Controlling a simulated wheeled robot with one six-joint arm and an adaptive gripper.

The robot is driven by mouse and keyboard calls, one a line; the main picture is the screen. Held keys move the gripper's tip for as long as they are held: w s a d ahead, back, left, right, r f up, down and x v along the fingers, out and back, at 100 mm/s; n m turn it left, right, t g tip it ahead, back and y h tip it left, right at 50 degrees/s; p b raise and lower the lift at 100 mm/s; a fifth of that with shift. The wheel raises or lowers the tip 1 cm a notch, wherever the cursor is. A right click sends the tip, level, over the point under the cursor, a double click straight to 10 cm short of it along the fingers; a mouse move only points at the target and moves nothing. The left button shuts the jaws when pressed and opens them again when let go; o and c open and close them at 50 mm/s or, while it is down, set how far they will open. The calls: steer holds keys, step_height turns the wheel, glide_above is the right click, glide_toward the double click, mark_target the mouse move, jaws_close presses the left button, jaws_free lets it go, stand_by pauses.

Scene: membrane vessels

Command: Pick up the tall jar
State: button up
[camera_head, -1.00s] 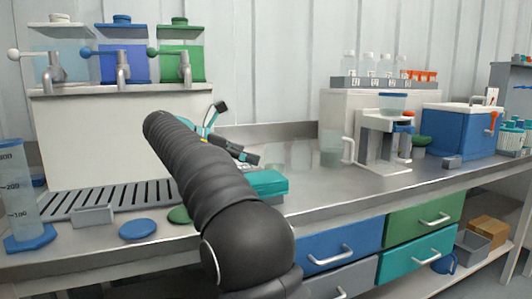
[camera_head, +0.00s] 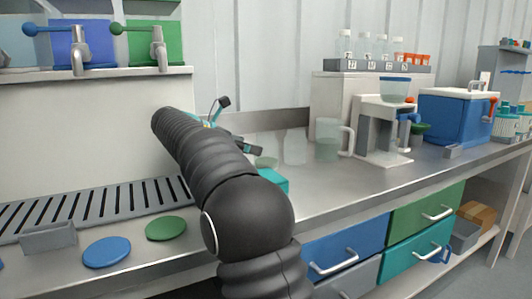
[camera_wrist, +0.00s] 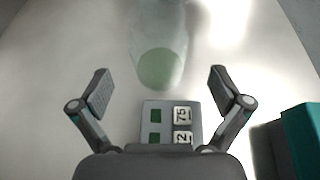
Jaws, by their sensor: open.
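A clear, tall glass vessel (camera_head: 295,146), which looks like the tall jar, stands upright on the steel counter beyond my gripper (camera_head: 248,146). In the wrist view a see-through vessel with a round pale-green base (camera_wrist: 160,66) stands ahead of my gripper (camera_wrist: 162,85), roughly centred between its fingers. I cannot tell for certain whether it is the same vessel. My gripper is open, with its two fingers spread wide and nothing between the tips. In the head view my arm hides part of the gripper.
A grey block with number tiles (camera_wrist: 171,122) lies close before my gripper. A teal box (camera_wrist: 302,140) is at right. A clear handled jug (camera_head: 328,140) stands right of the tall vessel, then a white stand (camera_head: 382,140) and a blue cooler (camera_head: 455,115).

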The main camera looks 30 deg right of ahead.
mark_target(264, 150)
steer(key=shift+x, duration=2.85)
steer(key=shift+w+r, duration=0.1)
steer(key=c, duration=1.3)
